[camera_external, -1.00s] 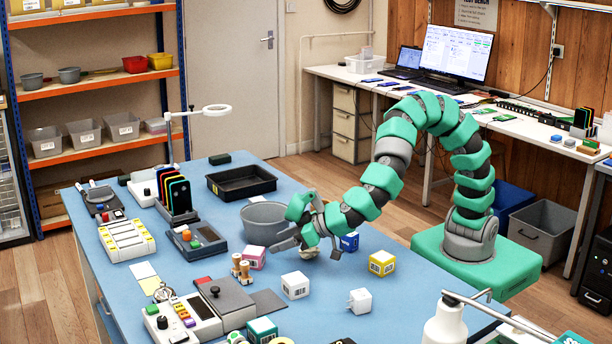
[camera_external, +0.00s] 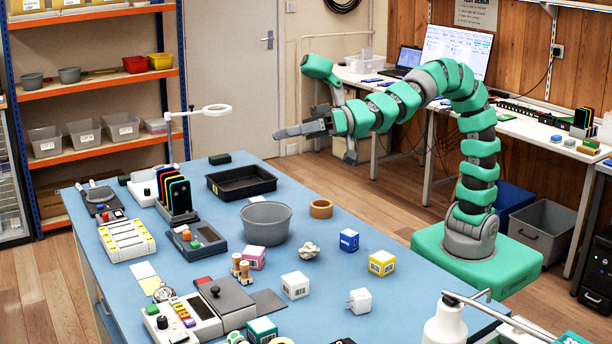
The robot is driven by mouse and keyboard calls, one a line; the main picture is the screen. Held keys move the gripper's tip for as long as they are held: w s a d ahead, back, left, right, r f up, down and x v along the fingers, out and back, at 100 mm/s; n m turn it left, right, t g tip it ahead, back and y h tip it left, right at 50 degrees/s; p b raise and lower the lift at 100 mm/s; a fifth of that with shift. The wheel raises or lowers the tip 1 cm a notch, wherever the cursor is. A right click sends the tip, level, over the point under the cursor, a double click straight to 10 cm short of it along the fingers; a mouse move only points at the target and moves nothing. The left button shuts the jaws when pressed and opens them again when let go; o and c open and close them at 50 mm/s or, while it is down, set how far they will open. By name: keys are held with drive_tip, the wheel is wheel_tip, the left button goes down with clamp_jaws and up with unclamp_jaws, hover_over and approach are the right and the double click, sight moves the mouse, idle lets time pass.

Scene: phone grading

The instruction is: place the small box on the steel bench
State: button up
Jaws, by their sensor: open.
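Several small boxes stand on the blue worktop (camera_external: 215,292): a pink-and-white one (camera_external: 254,258), a white one (camera_external: 295,285), a blue one (camera_external: 348,240), a yellow one (camera_external: 382,263) and a teal-and-white one (camera_external: 262,330). I cannot tell which is the task's small box. My gripper (camera_external: 313,146) is open and empty, raised well above the far right edge of the worktop, apart from all boxes. No surface is clearly recognisable as the steel bench.
A beige crumpled object (camera_external: 308,250), a grey bowl (camera_external: 265,224), a tape roll (camera_external: 321,208), a white plug adapter (camera_external: 360,301) and a black tray (camera_external: 241,182) are on the worktop. A white bottle (camera_external: 446,322) stands at the lower right. The worktop's right strip has free room.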

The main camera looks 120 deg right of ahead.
drive_tip(key=s+a+r+n+y, duration=0.35)
drive_tip(key=s+r, duration=0.25)
drive_tip(key=r, duration=0.4)
drive_tip(key=s+r+n+g+h, duration=0.1)
drive_tip(key=s+r, duration=0.4)
drive_tip(key=s, duration=0.6)
drive_tip(key=shift+s+d+r+n+g+h, duration=0.2)
drive_tip(key=shift+s+r+n+g+h, duration=0.2)
drive_tip(key=shift+n, duration=0.15)
drive_tip(key=shift+o, duration=0.3)
drive_tip(key=shift+s+d, duration=0.25)
drive_tip(key=shift+s, duration=0.15)
drive_tip(key=shift+f, duration=0.1)
